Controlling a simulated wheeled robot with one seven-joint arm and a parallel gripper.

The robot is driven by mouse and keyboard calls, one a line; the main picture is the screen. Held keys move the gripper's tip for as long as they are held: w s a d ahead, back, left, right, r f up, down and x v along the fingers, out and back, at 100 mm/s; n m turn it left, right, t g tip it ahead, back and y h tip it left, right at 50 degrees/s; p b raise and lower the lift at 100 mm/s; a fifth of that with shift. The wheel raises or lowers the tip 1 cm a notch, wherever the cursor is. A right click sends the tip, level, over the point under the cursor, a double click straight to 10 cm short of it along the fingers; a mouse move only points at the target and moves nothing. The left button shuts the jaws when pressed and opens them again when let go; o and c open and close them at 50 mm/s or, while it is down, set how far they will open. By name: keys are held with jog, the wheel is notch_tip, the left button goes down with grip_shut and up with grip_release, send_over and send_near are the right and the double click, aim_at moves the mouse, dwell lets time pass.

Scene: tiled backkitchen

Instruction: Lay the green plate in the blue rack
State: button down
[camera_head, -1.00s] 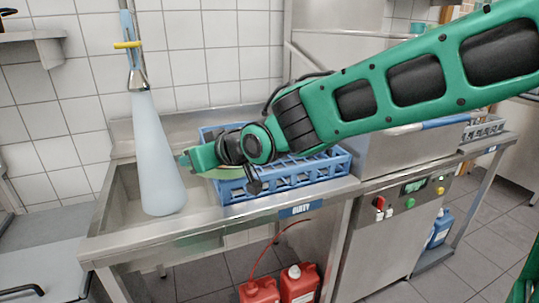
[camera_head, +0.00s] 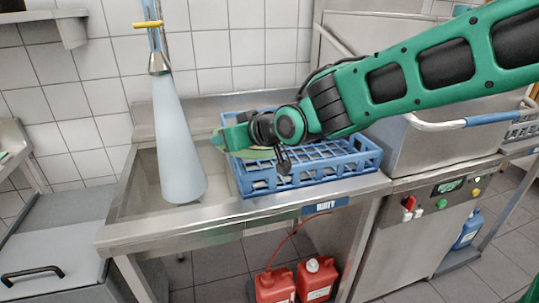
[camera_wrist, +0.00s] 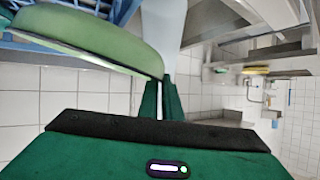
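The green plate (camera_head: 252,154) shows as a thin pale-green rim under and beside my gripper (camera_head: 226,138), over the left end of the blue rack. In the wrist view the plate (camera_wrist: 90,35) fills the upper left, and its edge runs to the two close-set fingers of my gripper (camera_wrist: 160,98). My gripper looks shut on that edge. The blue rack (camera_head: 348,168) sits on the steel counter, its open grid bare at the right. My arm and gripper hide most of the plate, and I cannot tell whether it touches the rack.
A steel dishwasher (camera_head: 435,160) stands at the right with a blue-handled bar (camera_head: 490,120). Red canisters (camera_head: 318,275) stand below the counter.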

jog(key=w+d+f, duration=0.5)
jog(key=w+d, duration=0.2)
jog(key=shift+f, duration=2.45)
jog(key=shift+f, duration=0.1)
jog(key=c, duration=2.2)
grip_release()
jog(key=shift+s+d+r, duration=0.25)
jog(key=shift+d+r, duration=0.05)
jog(key=shift+r, duration=0.05)
jog(key=v, duration=1.1)
jog(key=shift+d+f, duration=0.1)
jog(key=shift+d, duration=0.05)
